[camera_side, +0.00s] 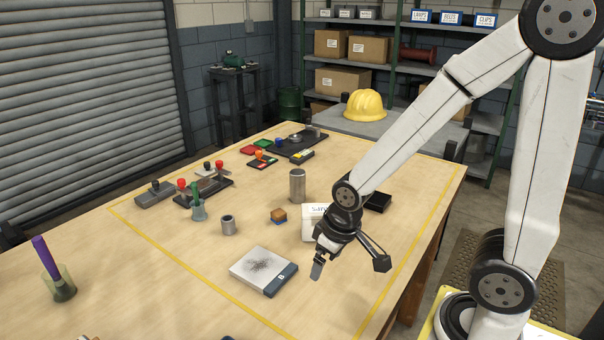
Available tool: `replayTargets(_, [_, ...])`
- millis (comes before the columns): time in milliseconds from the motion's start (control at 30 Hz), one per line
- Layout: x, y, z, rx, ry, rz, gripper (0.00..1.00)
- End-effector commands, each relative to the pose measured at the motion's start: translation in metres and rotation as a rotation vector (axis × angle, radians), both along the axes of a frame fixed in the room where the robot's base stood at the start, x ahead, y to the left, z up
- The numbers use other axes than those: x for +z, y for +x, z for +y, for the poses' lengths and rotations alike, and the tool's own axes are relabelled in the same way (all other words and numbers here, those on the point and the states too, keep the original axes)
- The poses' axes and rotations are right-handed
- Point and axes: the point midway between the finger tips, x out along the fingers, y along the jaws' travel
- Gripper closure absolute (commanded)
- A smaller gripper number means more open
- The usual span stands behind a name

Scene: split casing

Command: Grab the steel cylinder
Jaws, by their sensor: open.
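A tall steel cylinder (297,186) stands upright on the wooden table, near the middle of the view. A shorter grey metal cylinder (228,225) stands to its left and nearer the camera; it looks hollow at the top. My gripper (345,266) is open and empty above the table, to the right of the tall cylinder and nearer the camera. It is apart from both cylinders, and its fingers point down.
A white box (313,222) stands partly behind my gripper. A green-handled piece (198,208) and red-knobbed fixtures (203,190) stand left. A black tray (377,202) lies right.

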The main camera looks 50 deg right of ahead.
Motion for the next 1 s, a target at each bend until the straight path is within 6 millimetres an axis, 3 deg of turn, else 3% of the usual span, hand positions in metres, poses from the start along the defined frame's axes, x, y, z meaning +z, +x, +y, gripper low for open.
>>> replayTargets(267, [0.005,0.001,0.0,0.0,0.0,-0.003,0.0])
replayTargets(833, [0.053,0.001,0.0,0.0,0.0,-0.004,0.0])
replayTargets(1000, [0.05,0.007,-0.002,-0.106,0.056,0.014,0.0])
